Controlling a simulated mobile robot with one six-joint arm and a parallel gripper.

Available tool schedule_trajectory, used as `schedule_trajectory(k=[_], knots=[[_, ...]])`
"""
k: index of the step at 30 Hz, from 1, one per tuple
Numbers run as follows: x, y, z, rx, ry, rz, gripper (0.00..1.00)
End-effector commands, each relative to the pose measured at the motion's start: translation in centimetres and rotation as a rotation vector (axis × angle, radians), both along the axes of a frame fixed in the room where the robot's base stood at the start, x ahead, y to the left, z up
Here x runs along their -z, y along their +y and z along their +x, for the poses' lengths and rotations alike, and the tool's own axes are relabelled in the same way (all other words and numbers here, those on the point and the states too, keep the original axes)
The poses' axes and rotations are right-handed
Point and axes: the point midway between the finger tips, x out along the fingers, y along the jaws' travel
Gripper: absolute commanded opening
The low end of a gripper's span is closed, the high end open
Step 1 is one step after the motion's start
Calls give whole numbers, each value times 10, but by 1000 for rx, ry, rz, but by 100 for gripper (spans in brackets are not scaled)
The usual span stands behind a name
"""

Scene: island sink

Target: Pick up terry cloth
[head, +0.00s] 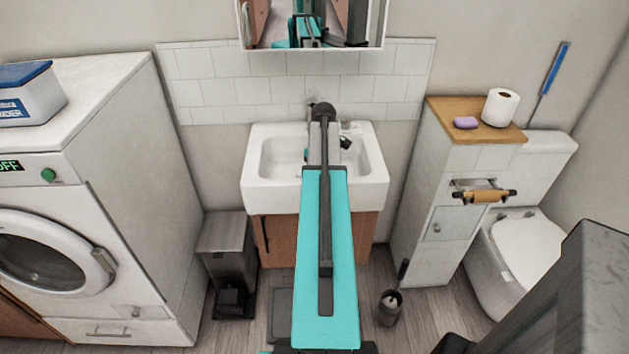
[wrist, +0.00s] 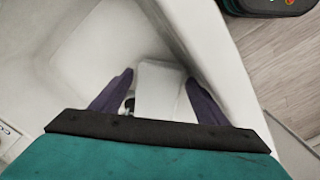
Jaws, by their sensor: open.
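In the wrist view, a white, roughly square folded piece that looks like the terry cloth (wrist: 160,90) lies at the basin's side, between the two dark purple fingers of my gripper (wrist: 158,78). The fingers are apart, one on each side of it, and I see no clear contact. Its lower end is hidden behind the gripper's dark bar. The white sink (head: 262,196) is under my arm in the head view, and its basin also fills the left of the wrist view (wrist: 90,55). My arm hides the cloth in the head view.
A tap stands at the wall behind the sink, mostly covered by my arm. A washing machine (head: 130,135) stands left, with a grey pedal bin (head: 227,245) beside it. A tiled cabinet (head: 428,205) with purple soap (head: 466,123) and toilet paper (head: 500,107) stands right, next to the toilet (head: 520,255).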

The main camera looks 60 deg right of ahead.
Motion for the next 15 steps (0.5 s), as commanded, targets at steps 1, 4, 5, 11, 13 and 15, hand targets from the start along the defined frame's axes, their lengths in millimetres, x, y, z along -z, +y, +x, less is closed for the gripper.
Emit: schedule_trajectory(k=[1,4,5,11,13,15], knots=[[0,0,0,0,0,0,68],[0,0,0,0,0,0,68],[0,0,0,0,0,0,68],[0,0,0,0,0,0,63],[0,0,0,0,0,0,51],[0,0,0,0,0,0,39]])
